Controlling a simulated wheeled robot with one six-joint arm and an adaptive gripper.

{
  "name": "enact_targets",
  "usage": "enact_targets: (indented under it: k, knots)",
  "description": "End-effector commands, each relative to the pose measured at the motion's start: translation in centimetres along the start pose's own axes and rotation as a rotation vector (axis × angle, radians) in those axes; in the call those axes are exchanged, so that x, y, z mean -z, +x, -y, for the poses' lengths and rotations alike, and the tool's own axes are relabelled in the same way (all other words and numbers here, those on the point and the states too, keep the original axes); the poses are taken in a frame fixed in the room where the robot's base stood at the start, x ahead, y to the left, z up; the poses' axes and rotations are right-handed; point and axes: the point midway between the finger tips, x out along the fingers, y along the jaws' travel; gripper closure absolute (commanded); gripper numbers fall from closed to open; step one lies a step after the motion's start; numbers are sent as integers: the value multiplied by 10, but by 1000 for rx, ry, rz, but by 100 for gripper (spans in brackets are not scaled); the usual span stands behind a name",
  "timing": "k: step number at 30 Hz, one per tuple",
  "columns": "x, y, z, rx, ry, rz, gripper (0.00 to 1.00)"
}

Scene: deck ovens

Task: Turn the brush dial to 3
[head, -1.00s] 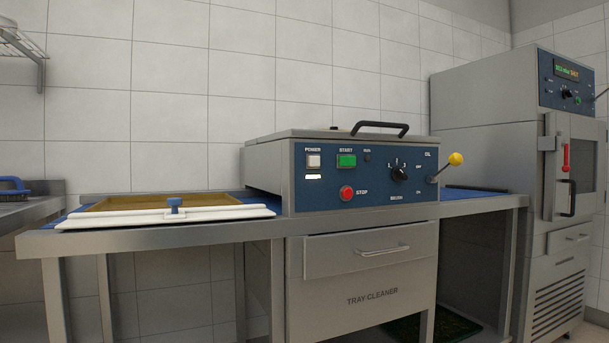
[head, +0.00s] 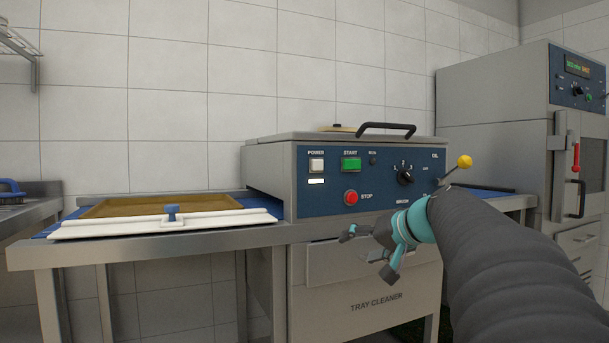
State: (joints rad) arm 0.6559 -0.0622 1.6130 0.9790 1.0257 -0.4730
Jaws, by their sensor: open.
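The brush dial (head: 405,174) is a black round knob on the blue front panel (head: 335,195) of the tray cleaner. Numbers stand around its top and the label below it is partly legible. I cannot tell for certain which number its pointer marks. My gripper (head: 369,256) is in front of the machine, below and a little left of the dial, apart from it. Its two fingers are spread and hold nothing. My arm comes in from the lower right and covers the right part of the drawer.
The panel also bears a power switch (head: 316,165), a green start button (head: 351,164) and a red stop button (head: 351,198). A lever with a yellow ball (head: 464,161) sticks out right of the dial. A tray (head: 165,208) lies on the left table. An oven (head: 495,130) stands right.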

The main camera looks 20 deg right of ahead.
Motion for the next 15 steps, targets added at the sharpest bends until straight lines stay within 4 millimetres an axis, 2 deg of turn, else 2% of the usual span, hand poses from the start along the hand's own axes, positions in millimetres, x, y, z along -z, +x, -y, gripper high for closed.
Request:
enact_targets:
  k: [1,3,6,10,12,15]
  knots:
    - [40,-9,-18,19,20,-63,27]
    - [86,-25,-38,57,30,-151,27]
    - [142,-52,-68,101,32,-270,27]
    - [191,-86,-99,143,21,-392,27]
    - [207,-101,-110,156,13,-439,27]
    - [220,-114,-120,169,6,-478,27]
